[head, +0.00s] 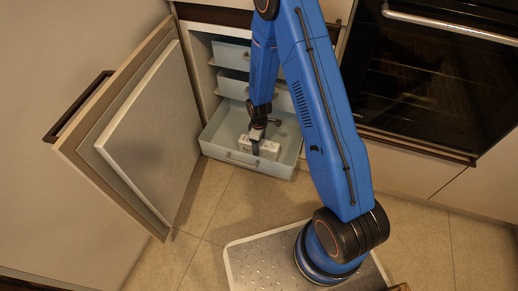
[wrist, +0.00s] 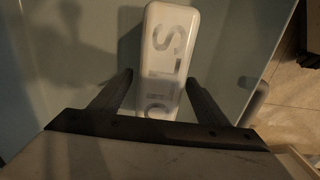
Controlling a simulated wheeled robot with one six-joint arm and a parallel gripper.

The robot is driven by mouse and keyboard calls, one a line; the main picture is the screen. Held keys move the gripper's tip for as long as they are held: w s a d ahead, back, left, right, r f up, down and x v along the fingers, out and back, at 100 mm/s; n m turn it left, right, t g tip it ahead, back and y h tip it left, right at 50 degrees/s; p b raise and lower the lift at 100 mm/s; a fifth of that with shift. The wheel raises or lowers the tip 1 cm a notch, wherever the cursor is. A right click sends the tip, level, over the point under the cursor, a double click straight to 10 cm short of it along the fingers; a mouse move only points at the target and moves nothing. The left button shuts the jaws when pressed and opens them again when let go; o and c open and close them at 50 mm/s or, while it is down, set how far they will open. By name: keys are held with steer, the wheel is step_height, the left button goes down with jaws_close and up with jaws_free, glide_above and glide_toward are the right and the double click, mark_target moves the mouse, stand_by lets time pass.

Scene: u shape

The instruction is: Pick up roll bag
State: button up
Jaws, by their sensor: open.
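The roll bag is a white, rounded, long pack with large grey lettering, and it lies in the open bottom drawer (head: 222,128). In the wrist view the roll bag (wrist: 163,62) stretches from the top middle down between my fingers. In the head view the roll bag (head: 268,149) shows near the drawer's front, partly covered by my gripper (head: 256,147). My gripper, also in the wrist view (wrist: 165,90), is open, with one dark finger on each side of the bag and a gap on both sides. The bag's near end is close to the gripper's palm.
Two more pale drawers (head: 233,88) sit pushed in above the open one. The cabinet door (head: 150,130) stands open on the left. A dark oven (head: 440,75) is on the right. The tiled floor (head: 210,215) in front of the drawer is clear.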

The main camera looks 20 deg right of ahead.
step_height(320, 180, down, 2)
steer(key=shift+f, duration=0.1)
steer(key=c, duration=1.4)
steer(key=shift+o, duration=0.2)
steer(key=shift+r, duration=0.2)
